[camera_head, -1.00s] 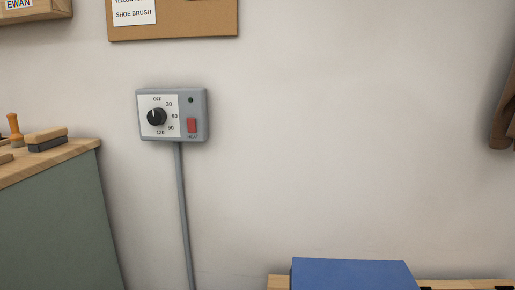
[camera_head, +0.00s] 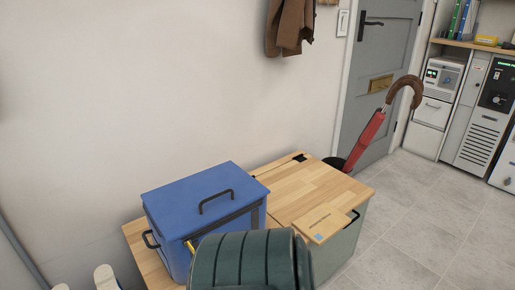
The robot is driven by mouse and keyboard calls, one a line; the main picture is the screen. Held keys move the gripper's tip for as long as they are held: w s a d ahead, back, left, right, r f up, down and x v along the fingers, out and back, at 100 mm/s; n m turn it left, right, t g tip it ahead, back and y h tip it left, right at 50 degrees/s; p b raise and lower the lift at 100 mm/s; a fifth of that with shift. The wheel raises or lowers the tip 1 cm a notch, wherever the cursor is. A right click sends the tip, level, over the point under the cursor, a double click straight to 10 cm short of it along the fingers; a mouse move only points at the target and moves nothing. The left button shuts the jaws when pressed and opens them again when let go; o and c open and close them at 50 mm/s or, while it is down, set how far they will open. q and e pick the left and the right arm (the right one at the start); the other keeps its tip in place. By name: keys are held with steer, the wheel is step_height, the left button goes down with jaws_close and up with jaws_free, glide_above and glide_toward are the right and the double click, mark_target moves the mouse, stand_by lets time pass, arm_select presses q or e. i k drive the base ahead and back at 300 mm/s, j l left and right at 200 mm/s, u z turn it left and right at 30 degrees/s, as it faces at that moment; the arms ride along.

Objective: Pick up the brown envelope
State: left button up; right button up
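A flat tan rectangle with dark print and a small blue patch, which looks like the brown envelope (camera_head: 322,224), lies on the front part of the wooden top of a pale green chest (camera_head: 345,245). Its near edge seems to reach the front edge of the top. Nothing covers it. Neither of my grippers shows in the head view.
A blue lidded box (camera_head: 180,198) with dark handles stands left of the envelope. A dark green ribbed rounded object (camera_head: 245,262) is in front of it. A red umbrella (camera_head: 368,138) leans near the grey door (camera_head: 385,60). The tiled floor (camera_head: 420,240) at right is clear.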

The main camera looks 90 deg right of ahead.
mark_target(320, 224)
steer(key=z, duration=2.85)
